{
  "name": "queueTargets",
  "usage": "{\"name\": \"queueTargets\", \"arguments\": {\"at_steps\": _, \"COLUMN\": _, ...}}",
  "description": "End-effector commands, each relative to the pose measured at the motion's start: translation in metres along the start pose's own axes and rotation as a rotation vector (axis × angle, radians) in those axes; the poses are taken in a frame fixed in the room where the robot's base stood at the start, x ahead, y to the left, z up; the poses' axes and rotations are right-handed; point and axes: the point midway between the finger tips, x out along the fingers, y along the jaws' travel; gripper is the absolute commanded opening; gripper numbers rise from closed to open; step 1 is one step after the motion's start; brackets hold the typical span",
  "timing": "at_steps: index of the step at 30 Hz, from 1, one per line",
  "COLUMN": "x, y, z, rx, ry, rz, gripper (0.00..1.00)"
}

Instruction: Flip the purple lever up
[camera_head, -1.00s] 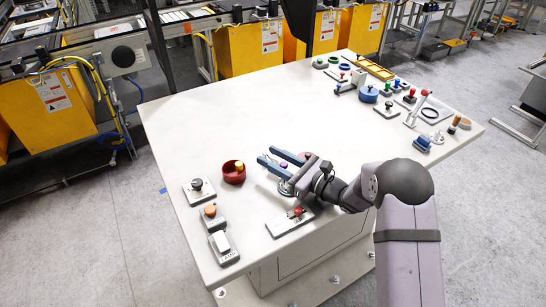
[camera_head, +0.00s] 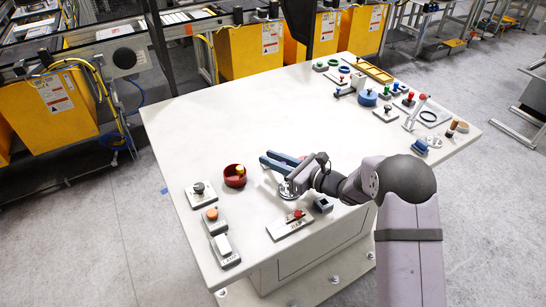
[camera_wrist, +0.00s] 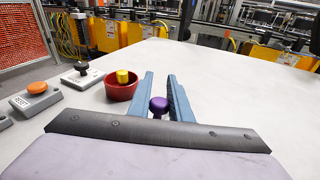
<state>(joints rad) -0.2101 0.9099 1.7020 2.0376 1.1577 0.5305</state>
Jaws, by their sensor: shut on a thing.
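The purple lever's round knob (camera_wrist: 159,105) shows in the wrist view between my two blue fingers, above a small dark part. Its base is hidden. My gripper (camera_wrist: 160,78) is shut on the knob, with the fingertips reaching past it. In the head view my gripper (camera_head: 276,159) is low over the front middle of the white table, and I cannot make out the purple knob there.
A red bowl (camera_head: 235,180) with a yellow piece stands left of my fingers. Button boxes (camera_head: 210,213) line the left edge. A plate with a red knob (camera_head: 292,222) and a dark grey box (camera_head: 322,204) lie in front. The table's centre is clear; several parts crowd the far right.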

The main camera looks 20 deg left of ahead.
Motion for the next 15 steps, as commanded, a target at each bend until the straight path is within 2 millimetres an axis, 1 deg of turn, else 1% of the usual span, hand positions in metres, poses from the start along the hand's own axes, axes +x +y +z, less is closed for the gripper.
{"name": "queueTargets", "arguments": {"at_steps": 1, "x": 0.000, "y": -0.001, "z": 0.011, "rx": 0.010, "ry": 0.032, "rz": -0.001, "gripper": 0.00}}
{"name": "queueTargets", "arguments": {"at_steps": 3, "x": 0.002, "y": -0.001, "z": 0.015, "rx": 0.032, "ry": 0.084, "rz": -0.001, "gripper": 0.00}}
{"name": "queueTargets", "arguments": {"at_steps": 15, "x": 0.016, "y": -0.007, "z": 0.031, "rx": 0.153, "ry": 0.384, "rz": -0.001, "gripper": 0.00}}
